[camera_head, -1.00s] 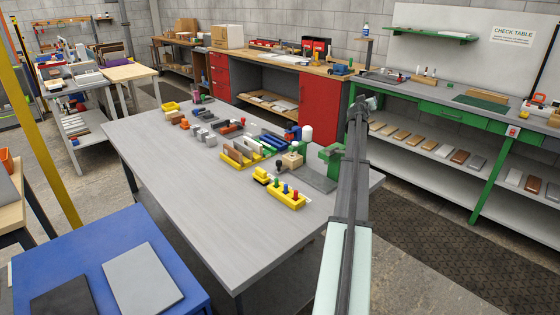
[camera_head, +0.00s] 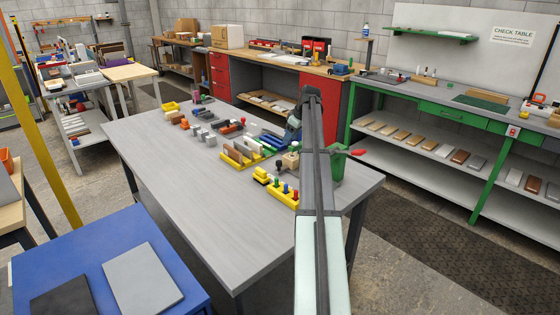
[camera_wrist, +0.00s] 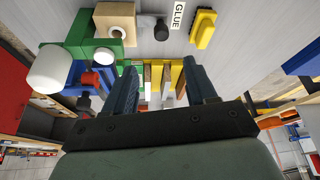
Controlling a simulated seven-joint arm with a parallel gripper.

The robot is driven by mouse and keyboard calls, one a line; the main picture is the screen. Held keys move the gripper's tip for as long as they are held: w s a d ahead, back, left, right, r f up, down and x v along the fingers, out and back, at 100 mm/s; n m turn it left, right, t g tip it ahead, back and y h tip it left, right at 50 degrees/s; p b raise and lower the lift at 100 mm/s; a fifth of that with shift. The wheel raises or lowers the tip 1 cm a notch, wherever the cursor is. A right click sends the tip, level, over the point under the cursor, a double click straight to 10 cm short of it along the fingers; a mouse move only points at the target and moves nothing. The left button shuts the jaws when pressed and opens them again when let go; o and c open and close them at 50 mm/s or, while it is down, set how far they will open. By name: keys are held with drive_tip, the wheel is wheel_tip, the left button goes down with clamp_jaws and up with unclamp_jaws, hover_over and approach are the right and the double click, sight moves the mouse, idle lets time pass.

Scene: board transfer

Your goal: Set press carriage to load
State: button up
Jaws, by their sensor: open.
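A green press-like fixture (camera_head: 338,167) stands at the right end of the grey table, with a red handle (camera_head: 357,152) showing to the right of my arm. My arm hides much of this fixture, so I cannot tell its carriage's position. My gripper (camera_head: 293,133) is over the table, behind a wooden block with a dark knob (camera_head: 290,160). In the wrist view my gripper (camera_wrist: 163,88) has two dark blue fingers spread wide with nothing held between them. The yellow rack with upright slats (camera_wrist: 165,78) shows beyond and between the fingers.
In the wrist view, a white rounded cylinder (camera_wrist: 50,68) and a green block (camera_wrist: 112,52) are left of the fingers. A yellow holder with coloured pegs (camera_head: 284,194) stands near the table's right side. The grey table's (camera_head: 185,200) front-left is clear.

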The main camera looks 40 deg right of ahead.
sight(279, 161)
drive_tip(key=x, duration=1.3)
drive_tip(key=shift+w+a+f, duration=0.25)
drive_tip(key=shift+f, duration=0.05)
clamp_jaws()
drive_tip(key=shift+s, duration=0.1)
